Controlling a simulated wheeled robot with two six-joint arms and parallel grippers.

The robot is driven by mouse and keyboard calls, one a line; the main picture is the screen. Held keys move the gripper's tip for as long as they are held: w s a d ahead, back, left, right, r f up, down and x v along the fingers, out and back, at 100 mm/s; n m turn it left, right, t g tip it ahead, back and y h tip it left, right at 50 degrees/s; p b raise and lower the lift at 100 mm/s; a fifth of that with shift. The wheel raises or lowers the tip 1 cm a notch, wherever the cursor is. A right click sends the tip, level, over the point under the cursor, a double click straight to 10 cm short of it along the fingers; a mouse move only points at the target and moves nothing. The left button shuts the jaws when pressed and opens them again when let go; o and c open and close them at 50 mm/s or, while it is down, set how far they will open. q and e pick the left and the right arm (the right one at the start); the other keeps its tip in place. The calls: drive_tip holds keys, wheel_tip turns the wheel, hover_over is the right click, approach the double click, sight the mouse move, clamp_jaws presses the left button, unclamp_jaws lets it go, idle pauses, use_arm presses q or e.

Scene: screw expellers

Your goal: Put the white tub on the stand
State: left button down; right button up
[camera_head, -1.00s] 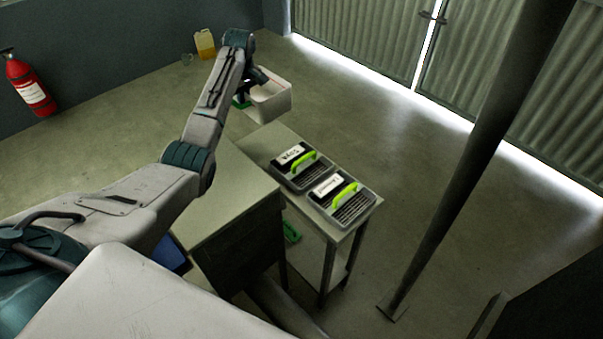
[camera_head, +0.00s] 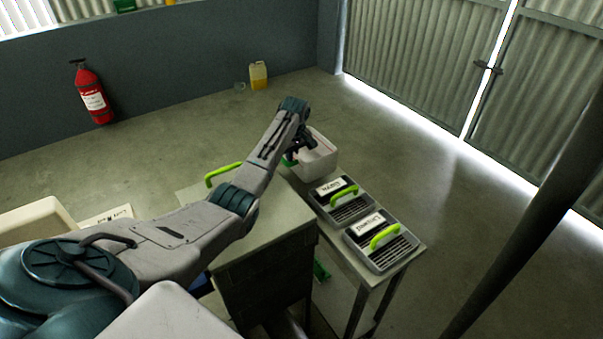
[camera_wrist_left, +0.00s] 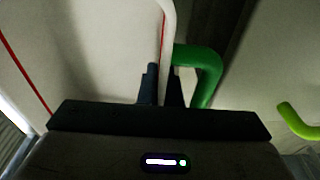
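The white tub (camera_head: 318,164) is at the far end of the stand (camera_head: 415,255), just behind the trays on it. I cannot tell whether it rests on the stand's top or hangs just above it. My left gripper (camera_head: 300,146) is at the tub's near-left rim. In the left wrist view, the gripper's dark fingers (camera_wrist_left: 161,87) are closed on either side of the tub's thin wall (camera_wrist_left: 100,50). A green handle (camera_wrist_left: 207,75) sits beside the fingers on the right. My right gripper is not in view.
Two grey trays with lime handles, one nearer (camera_head: 382,240) and one farther (camera_head: 340,203), fill the stand's nearer part. A dark-sided table (camera_head: 262,262) stands left of it. A dark pole (camera_head: 535,215) rises at the right. A yellow jug (camera_head: 258,77) stands by the wall.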

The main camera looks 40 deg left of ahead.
sight(292, 169)
use_arm(q)
drive_tip(key=shift+f+p, duration=0.3)
drive_tip(key=shift+f, duration=2)
drive_tip(key=c, duration=1.6)
unclamp_jaws()
